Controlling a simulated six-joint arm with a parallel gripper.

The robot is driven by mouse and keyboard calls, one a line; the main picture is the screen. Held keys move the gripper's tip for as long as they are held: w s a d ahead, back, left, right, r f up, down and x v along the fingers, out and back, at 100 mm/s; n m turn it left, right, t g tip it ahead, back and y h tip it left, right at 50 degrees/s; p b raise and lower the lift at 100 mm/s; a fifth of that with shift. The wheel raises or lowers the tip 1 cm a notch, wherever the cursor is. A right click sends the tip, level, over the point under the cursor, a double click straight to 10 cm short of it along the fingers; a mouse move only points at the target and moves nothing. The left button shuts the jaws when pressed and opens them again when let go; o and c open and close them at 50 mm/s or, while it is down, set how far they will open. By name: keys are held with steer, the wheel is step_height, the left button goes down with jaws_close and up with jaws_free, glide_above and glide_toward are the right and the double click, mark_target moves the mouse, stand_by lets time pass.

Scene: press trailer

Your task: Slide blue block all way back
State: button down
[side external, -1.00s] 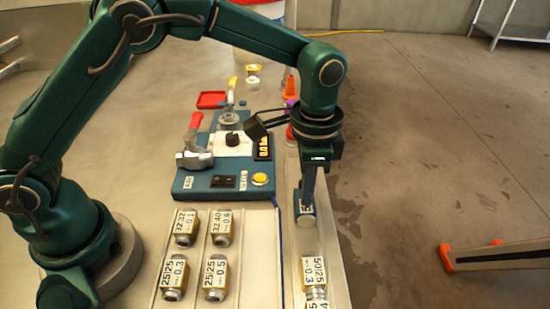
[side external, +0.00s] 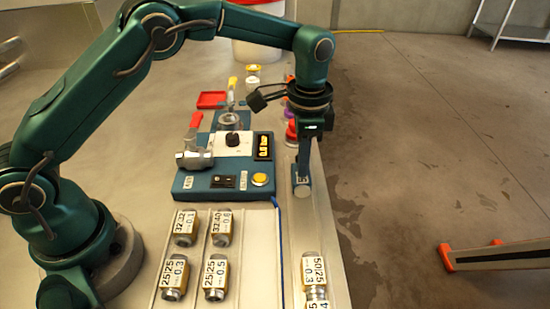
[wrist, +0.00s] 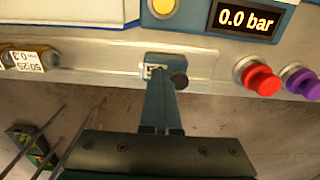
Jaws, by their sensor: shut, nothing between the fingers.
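A labelled brass fitting (side external: 314,270) lies at the strip's front. The panel's display (wrist: 246,18) reads 0.0 bar. The strip between block and red knob looks clear.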

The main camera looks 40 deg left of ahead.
steer(key=shift+w+a, duration=1.25)
steer(key=shift+w, duration=0.05)
steer(key=shift+s+d, duration=0.1)
steer(key=shift+s, duration=0.05)
steer(key=shift+s+d, duration=0.2)
steer(key=shift+r, duration=0.1)
